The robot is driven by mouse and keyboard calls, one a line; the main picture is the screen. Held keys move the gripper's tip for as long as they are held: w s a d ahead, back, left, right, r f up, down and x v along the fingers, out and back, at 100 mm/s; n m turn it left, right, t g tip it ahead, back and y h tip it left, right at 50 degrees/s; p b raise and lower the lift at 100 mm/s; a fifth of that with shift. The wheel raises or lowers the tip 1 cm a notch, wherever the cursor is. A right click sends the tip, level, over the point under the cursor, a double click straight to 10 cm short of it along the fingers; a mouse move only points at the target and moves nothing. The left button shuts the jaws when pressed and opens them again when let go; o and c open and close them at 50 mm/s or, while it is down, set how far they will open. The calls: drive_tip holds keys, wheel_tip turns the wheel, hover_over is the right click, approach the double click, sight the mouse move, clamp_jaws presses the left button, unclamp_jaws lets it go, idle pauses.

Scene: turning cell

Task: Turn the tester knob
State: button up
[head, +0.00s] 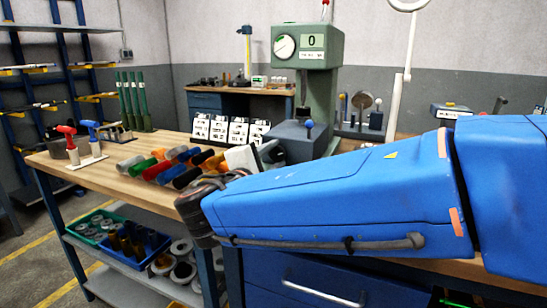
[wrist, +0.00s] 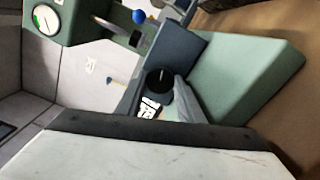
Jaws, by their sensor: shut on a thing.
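The tester is a green bench machine (head: 318,105) with a round dial and a plate reading 0; its base is right of my gripper in the head view. The tester knob (wrist: 160,79) is black and round, with a pale mark line on its face, in the middle of the wrist view. My gripper (head: 264,153) is at the tester's base, shut on the knob. In the wrist view a large pale part of it fills the bottom. The exact finger contact is hidden, and the head view does not show the knob clearly.
Several coloured-handled tools (head: 170,163) lie on the wooden bench (head: 130,183) left of my gripper. White number cards (head: 238,132) stand behind them. A blue-tipped lever (head: 309,125) rises near the tester's base. A white lamp arm (head: 397,100) stands to the right.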

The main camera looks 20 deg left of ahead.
drive_tip(key=shift+m, duration=1.1)
drive_tip(key=o, duration=1)
drive_tip(key=shift+o, duration=0.2)
drive_tip(key=shift+f, duration=0.1)
